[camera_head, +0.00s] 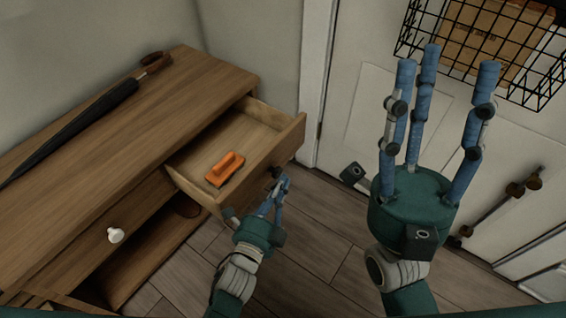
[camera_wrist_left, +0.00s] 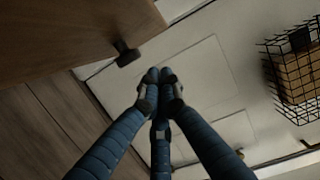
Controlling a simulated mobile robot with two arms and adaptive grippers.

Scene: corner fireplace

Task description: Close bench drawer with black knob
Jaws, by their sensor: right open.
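The bench drawer (camera_head: 285,147) is pulled out of the wooden bench (camera_head: 112,135). Its black knob (camera_head: 275,172) is on the front panel, and it also shows in the left wrist view (camera_wrist_left: 126,54). My left gripper (camera_head: 279,186) is in front of the drawer, close to the knob. In the left wrist view its blue fingertips (camera_wrist_left: 159,80) are drawn together with nothing between them, and the knob is beside them, apart. My right gripper (camera_head: 436,75) is raised at the right, its fingers spread and empty.
An orange brush-like object (camera_head: 225,169) lies inside the drawer. A black umbrella (camera_head: 90,118) lies on the bench top. A second drawer has a white knob (camera_head: 116,235). A white door (camera_head: 365,105) with a wire basket (camera_head: 490,40) stands at the right.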

